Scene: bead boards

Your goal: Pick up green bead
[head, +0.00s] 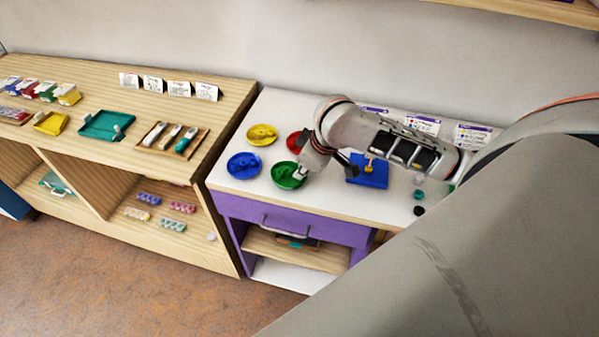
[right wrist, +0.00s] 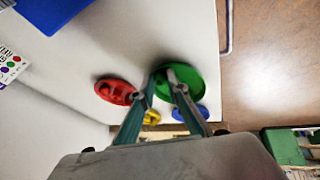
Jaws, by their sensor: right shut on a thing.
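The green dish (head: 285,183) stands at the front of the white tabletop, with green beads that are hard to make out. It also shows in the right wrist view (right wrist: 194,88). My right gripper (head: 302,173) reaches down at the dish's right side. In the right wrist view its two fingers (right wrist: 165,76) are close together at the tips, over the dish. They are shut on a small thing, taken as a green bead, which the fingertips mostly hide. My left gripper is not in view.
Yellow (head: 262,133), blue (head: 243,166) and red (head: 294,142) dishes stand close around the green one. A blue board (head: 367,183) with a yellow bead on it lies to the right, partly behind my arm. A wooden shelf unit (head: 150,84) stands left.

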